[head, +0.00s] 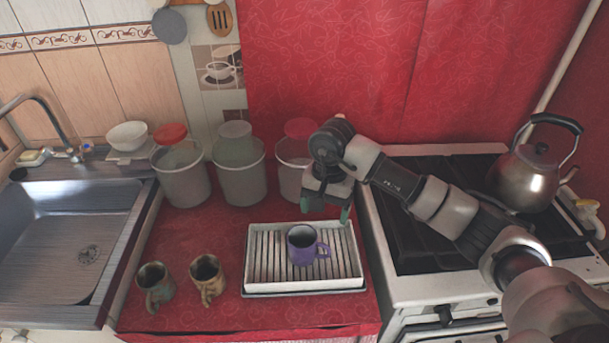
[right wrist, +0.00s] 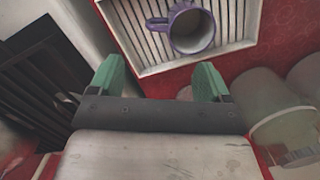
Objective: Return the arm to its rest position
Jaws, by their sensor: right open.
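My right arm reaches in from the right over the stove in the head view. My right gripper (head: 325,212) is open and empty above the back right of a white ribbed tray (head: 262,270). Its two green fingers stand apart in the right wrist view (right wrist: 158,82), with nothing between them. A purple mug (head: 301,246) stands upright in the tray, apart from the fingers. The mug also shows beyond the fingertips in the right wrist view (right wrist: 190,30). My left gripper is in neither view.
Two brown mugs (head: 154,284) (head: 206,277) stand left of the tray on the red counter. Several lidded canisters (head: 239,172) line the back, one close to the gripper. A kettle (head: 526,180) stands on the stove (head: 415,290) at right. A sink (head: 60,235) is at left.

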